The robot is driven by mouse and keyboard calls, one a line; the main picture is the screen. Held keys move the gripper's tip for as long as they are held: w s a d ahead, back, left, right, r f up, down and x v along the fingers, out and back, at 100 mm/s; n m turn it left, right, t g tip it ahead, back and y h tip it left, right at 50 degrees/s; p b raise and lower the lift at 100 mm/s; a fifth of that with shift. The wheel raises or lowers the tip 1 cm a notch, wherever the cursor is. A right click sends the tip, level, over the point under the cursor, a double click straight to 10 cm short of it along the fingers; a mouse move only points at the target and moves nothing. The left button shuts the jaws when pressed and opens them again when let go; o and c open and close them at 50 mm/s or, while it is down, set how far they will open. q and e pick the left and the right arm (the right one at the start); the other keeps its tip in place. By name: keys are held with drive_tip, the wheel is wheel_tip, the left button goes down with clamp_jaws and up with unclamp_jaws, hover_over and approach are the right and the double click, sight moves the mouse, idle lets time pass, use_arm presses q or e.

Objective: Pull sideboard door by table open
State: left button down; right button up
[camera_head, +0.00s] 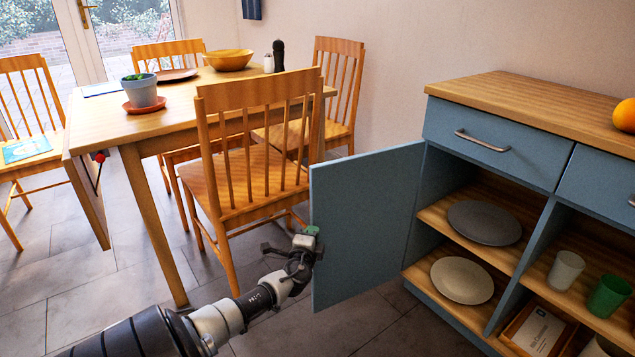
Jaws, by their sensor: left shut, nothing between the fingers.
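The sideboard (495,183) stands on the right, blue with a wooden top. Its blue door (366,215) on the table side stands swung well out from the cabinet, with the compartment behind it exposed. My left gripper (311,238) is shut and empty at the door's free edge. I cannot tell whether it touches the door. The door's handle is not visible. The wooden table (110,124) stands to the left. My right gripper is out of view.
A wooden chair (255,190) stands close to the door's free edge and my left gripper. Plates (484,222) and cups (566,270) sit on the sideboard's open shelves. A closed drawer (490,144) is above. An orange (625,115) lies on top. Tiled floor shows below the door.

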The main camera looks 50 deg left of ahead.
use_arm(q)
drive_tip(key=shift+w+a+b, duration=0.1)
drive_tip(key=shift+a+b, duration=0.25)
drive_tip(key=shift+a, duration=0.45)
